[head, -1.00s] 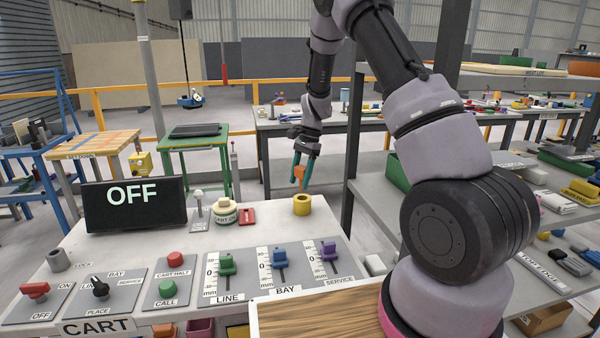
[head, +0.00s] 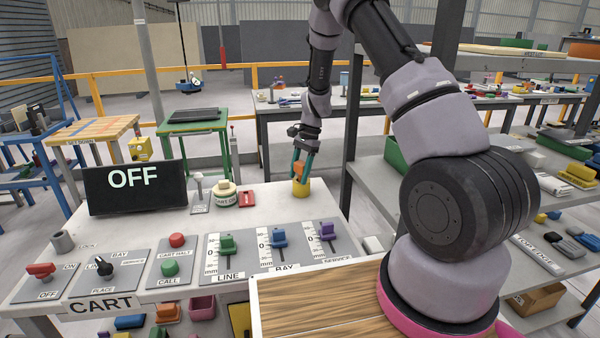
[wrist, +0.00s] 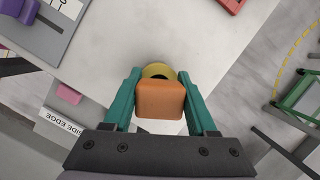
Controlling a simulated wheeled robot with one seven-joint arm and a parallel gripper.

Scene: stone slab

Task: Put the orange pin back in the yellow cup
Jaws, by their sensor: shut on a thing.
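The orange pin (head: 299,170) is held between the green fingers of my gripper (head: 303,168). Its square orange head (wrist: 160,99) fills the gap between the fingers in the wrist view. The yellow cup (head: 301,188) stands on the grey slab (head: 255,215) directly under the pin. In the head view the pin's lower part meets the cup's opening, and I cannot tell how deep it sits. In the wrist view the cup's rim (wrist: 157,70) shows just beyond the pin's head, with a dark opening partly hidden by it.
A red block (head: 248,198) and a round cream-and-green piece (head: 224,195) stand left of the cup. Sliders with green, blue (head: 279,238) and purple knobs lie in front. The OFF screen (head: 134,190) stands at the left. The slab's right edge is close to the cup.

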